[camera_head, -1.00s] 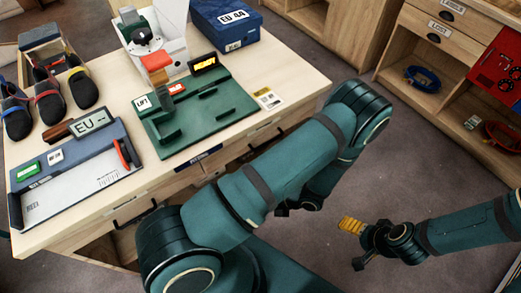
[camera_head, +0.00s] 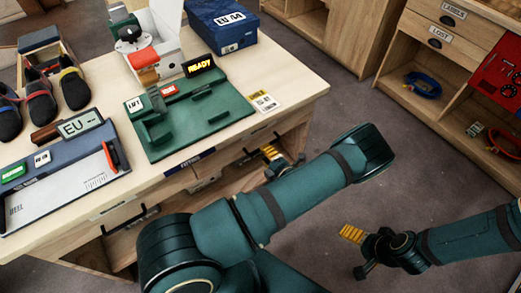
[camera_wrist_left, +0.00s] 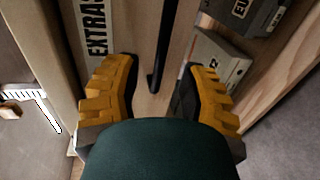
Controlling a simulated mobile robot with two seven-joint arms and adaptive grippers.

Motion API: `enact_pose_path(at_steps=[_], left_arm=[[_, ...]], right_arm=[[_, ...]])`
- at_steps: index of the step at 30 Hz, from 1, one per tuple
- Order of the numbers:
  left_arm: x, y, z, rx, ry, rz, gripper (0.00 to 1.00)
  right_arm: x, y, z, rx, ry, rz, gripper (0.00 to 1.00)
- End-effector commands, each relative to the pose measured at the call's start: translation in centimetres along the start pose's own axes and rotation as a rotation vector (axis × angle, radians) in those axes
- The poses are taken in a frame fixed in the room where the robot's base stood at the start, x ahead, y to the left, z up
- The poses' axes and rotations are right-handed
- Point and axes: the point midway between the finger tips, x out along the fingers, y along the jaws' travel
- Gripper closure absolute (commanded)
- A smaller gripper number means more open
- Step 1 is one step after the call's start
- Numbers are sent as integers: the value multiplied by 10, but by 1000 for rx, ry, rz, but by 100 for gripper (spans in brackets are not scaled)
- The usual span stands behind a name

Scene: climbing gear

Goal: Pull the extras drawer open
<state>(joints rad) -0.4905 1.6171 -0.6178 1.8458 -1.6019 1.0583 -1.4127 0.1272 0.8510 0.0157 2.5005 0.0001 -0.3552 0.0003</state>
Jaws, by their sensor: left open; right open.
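The extras drawer (camera_wrist_left: 140,30) shows in the left wrist view as a pale wooden front with a white EXTRAS label (camera_wrist_left: 97,28). A dark bar handle (camera_wrist_left: 166,40) runs along it. My left gripper (camera_wrist_left: 160,95) is open, its two yellow fingers apart on either side of the handle's near end; I cannot tell whether either touches it. In the head view my left gripper (camera_head: 271,153) is at the workbench's front, near its right end, with the drawer partly hidden there. My right gripper (camera_head: 352,236) is open and empty over the floor.
The workbench (camera_head: 285,75) holds a green fixture board (camera_head: 205,125), a blue shoe box (camera_head: 222,30) and shoes. Grey labelled boxes (camera_wrist_left: 220,60) lie beside the drawer front in the wrist view. Open floor (camera_head: 335,110) separates the bench from a wooden cabinet (camera_head: 435,45).

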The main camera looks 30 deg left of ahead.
Motion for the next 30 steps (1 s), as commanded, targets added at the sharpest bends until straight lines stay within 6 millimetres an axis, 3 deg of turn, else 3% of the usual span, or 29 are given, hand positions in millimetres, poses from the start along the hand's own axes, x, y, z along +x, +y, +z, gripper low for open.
enact_pose_path(at_steps=[3, 9, 20, 23, 24, 30], left_arm=[[19, -1, 0, -2, 2, 0, 59], [35, -1, 0, -1, 1, 0, 59], [38, 0, 0, -1, 1, 0, 59], [38, 0, 0, -1, 1, 0, 95], [38, 0, 0, -1, 1, 0, 100], [38, 0, 0, -1, 1, -1, 100]], right_arm=[[4, 2, 0, 0, 2, 0, 12], [6, 2, -1, 0, 3, 0, 12], [6, 2, -1, 0, 4, 0, 12], [6, 2, -1, 0, 4, 0, 12], [6, 2, -1, 0, 4, 0, 12], [6, 2, -1, 0, 3, 0, 12]])
